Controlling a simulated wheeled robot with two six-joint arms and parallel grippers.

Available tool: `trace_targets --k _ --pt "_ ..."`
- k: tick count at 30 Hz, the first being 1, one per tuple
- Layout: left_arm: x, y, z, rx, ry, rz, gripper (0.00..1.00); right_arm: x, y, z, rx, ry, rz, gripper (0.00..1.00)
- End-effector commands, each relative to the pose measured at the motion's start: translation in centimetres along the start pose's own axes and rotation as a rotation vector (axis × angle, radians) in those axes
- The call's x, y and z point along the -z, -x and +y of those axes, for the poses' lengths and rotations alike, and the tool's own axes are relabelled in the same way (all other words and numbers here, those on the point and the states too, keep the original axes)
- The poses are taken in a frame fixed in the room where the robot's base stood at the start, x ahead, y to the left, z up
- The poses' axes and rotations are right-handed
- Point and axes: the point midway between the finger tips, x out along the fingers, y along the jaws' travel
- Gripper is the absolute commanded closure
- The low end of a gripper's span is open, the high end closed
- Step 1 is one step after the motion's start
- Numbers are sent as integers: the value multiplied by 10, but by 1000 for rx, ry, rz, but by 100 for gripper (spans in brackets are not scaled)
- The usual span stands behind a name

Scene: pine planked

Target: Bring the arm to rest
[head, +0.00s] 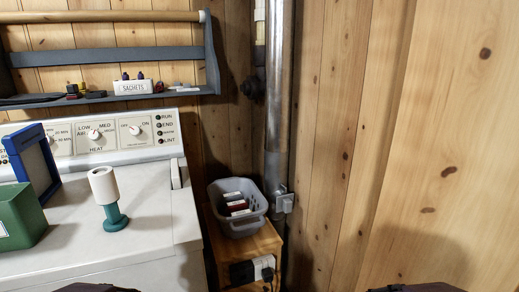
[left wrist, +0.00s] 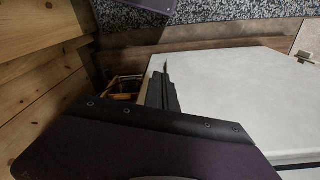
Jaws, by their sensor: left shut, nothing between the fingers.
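My left gripper (left wrist: 164,78) shows in the left wrist view as dark narrow fingers, closed together with nothing between them. It appears over or beside the edge of a pale flat surface (left wrist: 230,90). In the head view neither gripper shows; only dark parts, likely of my own arms, reach in at the bottom edge. My right gripper is out of both views.
A white dryer (head: 150,235) carries a green box (head: 20,215), a blue-framed item (head: 36,160) and a white cylinder on a teal stand (head: 104,185). A grey basket (head: 240,228) sits on a wooden stand (head: 262,245) beside a metal pipe (head: 276,110). A shelf (head: 180,92) hangs above.

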Motion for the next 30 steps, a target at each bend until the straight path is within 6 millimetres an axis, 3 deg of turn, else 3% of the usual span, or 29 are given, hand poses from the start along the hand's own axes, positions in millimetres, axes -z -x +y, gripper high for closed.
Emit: trace_targets --k 1,5,9,12,17,30 --pt "4 36 1 0 -1 0 100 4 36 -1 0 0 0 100" --pt "10 95 2 0 -2 -1 100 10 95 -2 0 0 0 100" --pt "18 170 4 0 -3 -2 100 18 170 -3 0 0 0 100" --pt "22 206 4 1 -3 -2 100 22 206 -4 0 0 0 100" --pt "24 230 5 1 -3 -3 100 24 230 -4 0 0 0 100" --pt "24 226 5 1 -3 -2 100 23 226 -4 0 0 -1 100"
